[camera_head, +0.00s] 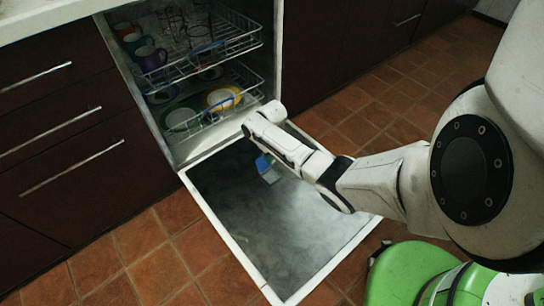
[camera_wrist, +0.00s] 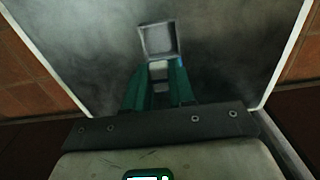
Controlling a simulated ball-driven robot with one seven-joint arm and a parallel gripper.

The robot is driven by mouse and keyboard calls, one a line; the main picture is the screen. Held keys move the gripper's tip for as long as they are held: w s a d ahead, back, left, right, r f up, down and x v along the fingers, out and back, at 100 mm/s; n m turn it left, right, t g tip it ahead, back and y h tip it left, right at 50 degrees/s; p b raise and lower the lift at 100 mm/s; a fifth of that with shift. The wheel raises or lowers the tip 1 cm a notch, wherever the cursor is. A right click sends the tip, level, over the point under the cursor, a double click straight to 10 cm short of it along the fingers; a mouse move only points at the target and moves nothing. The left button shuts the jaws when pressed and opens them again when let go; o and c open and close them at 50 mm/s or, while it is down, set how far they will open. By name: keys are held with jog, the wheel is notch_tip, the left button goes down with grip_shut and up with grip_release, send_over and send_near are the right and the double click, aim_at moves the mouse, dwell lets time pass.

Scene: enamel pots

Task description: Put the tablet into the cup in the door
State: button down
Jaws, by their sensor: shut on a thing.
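The cup in the door (camera_wrist: 158,24) shows in the wrist view as a square grey frame with a darker hollow, just beyond my fingertips. In the head view a small pale grey piece (camera_head: 271,176) with a blue patch beside it lies on the door; I cannot tell which part is the cup. My gripper (camera_wrist: 157,68) has two green fingers shut on a small pale block, the tablet (camera_wrist: 158,70), at the near side of the cup. The tablet is partly hidden between the fingers. I cannot tell whether it touches the cup. My fingers are not clear in the head view.
The dishwasher door (camera_head: 225,230) is folded down flat over the tiled floor (camera_head: 125,260). Its racks (camera_head: 215,75) hold cups and plates above the hinge side. Dark drawers (camera_head: 55,130) with long handles stand to the left. My arm reaches over the door from the right.

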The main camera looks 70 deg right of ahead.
jog(key=b, duration=0.6)
send_over(272, 178)
jog(key=shift+f, duration=3)
jog(key=shift+f+b, duration=1.6)
jog(key=shift+f, duration=0.75)
jog(key=shift+f, duration=0.4)
jog(key=c, duration=0.9)
grip_release()
jog(key=shift+o, duration=0.2)
notch_tip(272, 178, up, 6)
jog(key=p, duration=0.6)
jog(key=shift+s+f, duration=0.1)
jog(key=shift+f, duration=0.05)
jog(key=r+p, duration=0.2)
jog(key=p, duration=0.1)
jog(key=r+p, duration=0.1)
jog(key=r, duration=0.1)
jog(key=shift+s+a+r+p, duration=0.1)
jog(key=shift+s+a+p, duration=0.1)
jog(key=shift+s+p, duration=0.15)
jog(key=shift+w, duration=0.15)
